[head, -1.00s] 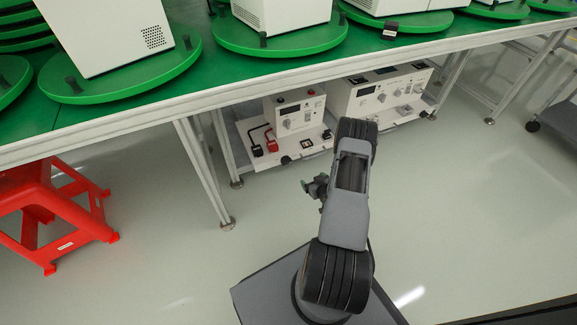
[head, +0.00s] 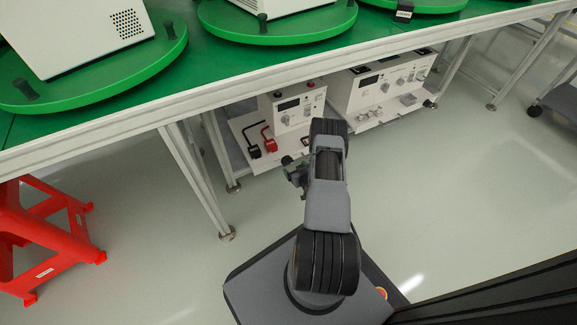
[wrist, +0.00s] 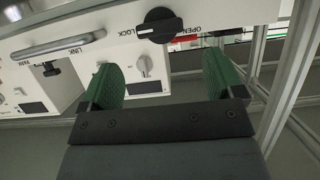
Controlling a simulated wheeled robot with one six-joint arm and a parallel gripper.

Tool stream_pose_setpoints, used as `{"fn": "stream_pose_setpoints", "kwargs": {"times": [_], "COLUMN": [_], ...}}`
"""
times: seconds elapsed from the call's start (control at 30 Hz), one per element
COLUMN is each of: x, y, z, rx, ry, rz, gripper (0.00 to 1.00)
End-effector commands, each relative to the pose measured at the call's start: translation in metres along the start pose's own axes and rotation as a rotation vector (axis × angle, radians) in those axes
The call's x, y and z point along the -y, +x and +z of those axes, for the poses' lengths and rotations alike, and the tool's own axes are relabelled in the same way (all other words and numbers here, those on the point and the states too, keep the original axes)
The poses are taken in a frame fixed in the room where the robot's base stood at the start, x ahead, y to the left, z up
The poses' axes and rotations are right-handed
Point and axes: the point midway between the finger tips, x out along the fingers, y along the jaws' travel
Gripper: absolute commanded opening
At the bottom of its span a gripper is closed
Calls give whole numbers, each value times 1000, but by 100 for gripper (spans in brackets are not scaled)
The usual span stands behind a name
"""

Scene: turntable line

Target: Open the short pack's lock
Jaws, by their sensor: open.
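In the wrist view a white panel (wrist: 60,20) carries a black lock knob (wrist: 158,25) between the words LOCK and OPEN. The knob's bar lies roughly across, slightly tilted. My gripper (wrist: 162,80) is open and empty, its two green pads apart and below the knob in the picture, one to each side. In the head view the narrower pack (head: 292,108) stands on a white base under the green table, with a dark knob (head: 287,160) on the base's front. My gripper (head: 296,174) is close to that knob; contact cannot be told.
A wider pack (head: 385,85) stands to the right on the same level. Table legs (head: 195,175) rise left of the narrower pack. A red stool (head: 45,235) is at the left. A grey handle (wrist: 58,45) juts from the panel.

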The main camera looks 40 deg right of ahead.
Motion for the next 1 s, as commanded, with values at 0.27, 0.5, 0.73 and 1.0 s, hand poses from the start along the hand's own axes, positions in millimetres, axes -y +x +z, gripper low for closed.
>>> {"fn": "stream_pose_setpoints", "kwargs": {"times": [0.27,0.5,0.73,1.0], "x": [2,2,3,3], "y": [47,64,67,66], "z": [2,1,0,0], "rx": [-1,0,1,1], "ry": [-2,-1,-1,-1], "rz": [-3,-3,-3,-4], "gripper": [87,87,87,75]}}
